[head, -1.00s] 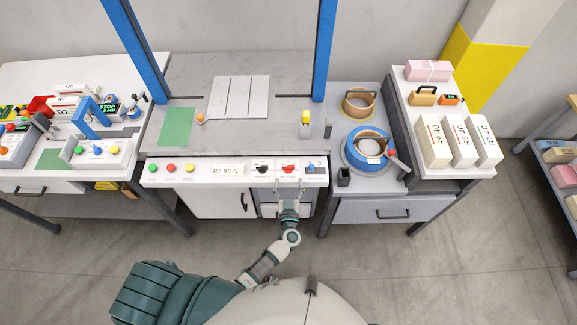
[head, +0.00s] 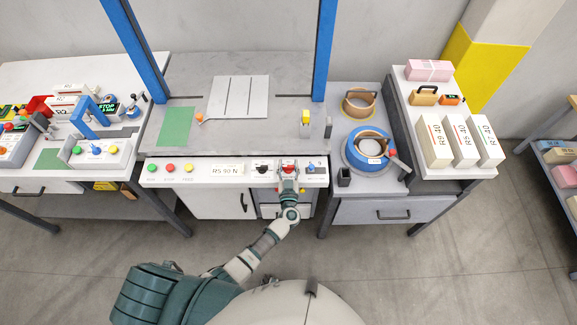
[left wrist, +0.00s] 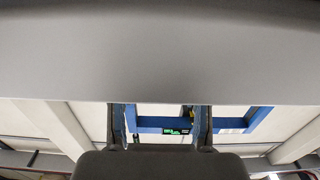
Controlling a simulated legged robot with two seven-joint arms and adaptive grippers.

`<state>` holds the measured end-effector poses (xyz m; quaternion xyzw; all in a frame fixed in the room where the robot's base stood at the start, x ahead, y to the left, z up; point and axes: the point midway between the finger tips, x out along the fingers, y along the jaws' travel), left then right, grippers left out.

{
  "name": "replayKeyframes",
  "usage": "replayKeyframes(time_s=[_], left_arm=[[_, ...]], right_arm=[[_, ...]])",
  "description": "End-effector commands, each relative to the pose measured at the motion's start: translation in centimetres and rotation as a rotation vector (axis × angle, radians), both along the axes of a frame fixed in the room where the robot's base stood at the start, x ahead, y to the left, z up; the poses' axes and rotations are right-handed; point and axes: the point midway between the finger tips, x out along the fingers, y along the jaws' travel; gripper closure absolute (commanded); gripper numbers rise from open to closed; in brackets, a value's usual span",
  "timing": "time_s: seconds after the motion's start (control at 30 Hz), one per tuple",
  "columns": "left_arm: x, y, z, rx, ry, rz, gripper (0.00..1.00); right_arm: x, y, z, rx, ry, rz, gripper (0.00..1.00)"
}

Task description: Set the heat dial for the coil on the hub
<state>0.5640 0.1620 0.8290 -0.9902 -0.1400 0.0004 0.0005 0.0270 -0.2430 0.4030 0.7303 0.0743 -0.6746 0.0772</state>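A white control panel (head: 204,181) runs along the front of the middle bench. It carries a black dial (head: 262,169), a red dial (head: 288,168) and a blue knob (head: 311,168). Their small labels are unreadable, so I cannot tell which one is marked heat. My left gripper (head: 288,178) is right in front of the red dial; contact is unclear. Its fingers show well apart in the left wrist view (left wrist: 160,125), with no grip visible. A blue coil (head: 365,152) with a small white label lies on the right bench. My right gripper is out of view.
Green, red and yellow buttons (head: 170,168) and an "RS 90 N" plate (head: 228,170) sit left of the dials. A tan coil (head: 360,102) lies behind the blue one. White boxes (head: 462,142) stand at the right. Blue posts (head: 326,50) rise from the middle bench.

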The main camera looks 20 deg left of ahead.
Motion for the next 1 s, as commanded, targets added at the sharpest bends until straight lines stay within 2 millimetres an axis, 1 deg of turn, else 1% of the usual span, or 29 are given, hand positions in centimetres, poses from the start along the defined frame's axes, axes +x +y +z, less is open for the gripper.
replayKeyframes(time_s=[0.37,0.47,0.67,0.77,0.9,1.0], left_arm=[[0.0,0.0,0.1,0.001,0.001,-0.041,0.86],[0.0,0.0,0.2,0.002,0.002,-0.085,0.86],[-0.1,0.0,0.1,0.003,0.003,-0.229,0.86],[-0.1,0.1,-0.1,0.006,0.003,-0.320,0.86],[-0.1,0.1,-0.4,0.006,0.002,-0.445,0.86],[-0.1,0.0,-0.4,0.004,0.002,-0.504,0.86]], right_arm=[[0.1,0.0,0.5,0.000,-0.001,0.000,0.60],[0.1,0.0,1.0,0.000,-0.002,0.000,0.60],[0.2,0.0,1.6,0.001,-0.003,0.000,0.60],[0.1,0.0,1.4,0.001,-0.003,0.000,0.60],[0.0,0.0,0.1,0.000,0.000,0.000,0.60],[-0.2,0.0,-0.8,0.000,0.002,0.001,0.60]])
